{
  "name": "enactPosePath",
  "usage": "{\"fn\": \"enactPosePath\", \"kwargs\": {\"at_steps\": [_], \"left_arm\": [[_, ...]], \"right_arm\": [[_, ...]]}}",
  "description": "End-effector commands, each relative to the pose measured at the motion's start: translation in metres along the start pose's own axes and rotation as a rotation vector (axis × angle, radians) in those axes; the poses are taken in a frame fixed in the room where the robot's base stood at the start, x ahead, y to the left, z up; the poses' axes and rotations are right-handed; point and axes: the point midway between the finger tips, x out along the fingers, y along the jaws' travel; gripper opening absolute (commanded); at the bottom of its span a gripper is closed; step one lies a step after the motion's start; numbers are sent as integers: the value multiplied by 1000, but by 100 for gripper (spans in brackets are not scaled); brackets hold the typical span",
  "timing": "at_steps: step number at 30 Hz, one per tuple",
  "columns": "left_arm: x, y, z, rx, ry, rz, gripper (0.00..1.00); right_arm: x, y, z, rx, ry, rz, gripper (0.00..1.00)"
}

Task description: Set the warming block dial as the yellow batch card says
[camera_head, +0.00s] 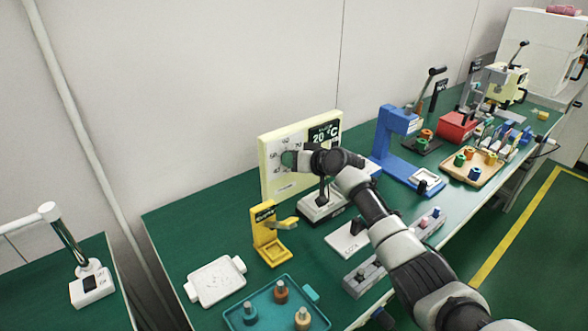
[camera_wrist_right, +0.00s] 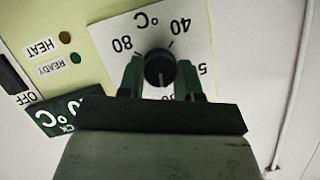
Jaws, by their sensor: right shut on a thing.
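The warming block's cream panel (camera_head: 270,186) stands upright on the green bench, with a white scale plate and a dark display reading 20 °C. My right gripper (camera_head: 291,159) reaches its dial from the right. In the right wrist view, which is upside down, the gripper (camera_wrist_right: 159,78) is shut on the round black dial (camera_wrist_right: 159,66), one finger on each side. The dial's pale line points down in that view, toward a number partly hidden by the gripper. The numbers 80 and 40 show above the dial. No yellow batch card can be made out. My left gripper is not in view.
A yellow stand (camera_head: 264,238), a white tray (camera_head: 215,281) and a teal tray (camera_head: 262,301) with knobbed pieces are in front of the panel. A blue press-like device (camera_head: 388,143) and a wooden tray (camera_head: 466,178) stand to the right. HEAT and READY lamps sit near the dial.

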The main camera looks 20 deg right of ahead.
Motion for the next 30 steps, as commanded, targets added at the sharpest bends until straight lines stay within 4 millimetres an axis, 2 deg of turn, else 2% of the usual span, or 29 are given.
{"fn": "enactPosePath", "kwargs": {"at_steps": [1,9,27,30], "left_arm": [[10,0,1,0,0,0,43],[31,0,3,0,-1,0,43],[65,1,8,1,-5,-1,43],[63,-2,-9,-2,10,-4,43]], "right_arm": [[2,2,6,42,-3,-17,11],[2,4,6,280,-3,-115,11],[2,5,6,762,-4,-314,11],[3,5,6,817,-5,-337,11]]}}
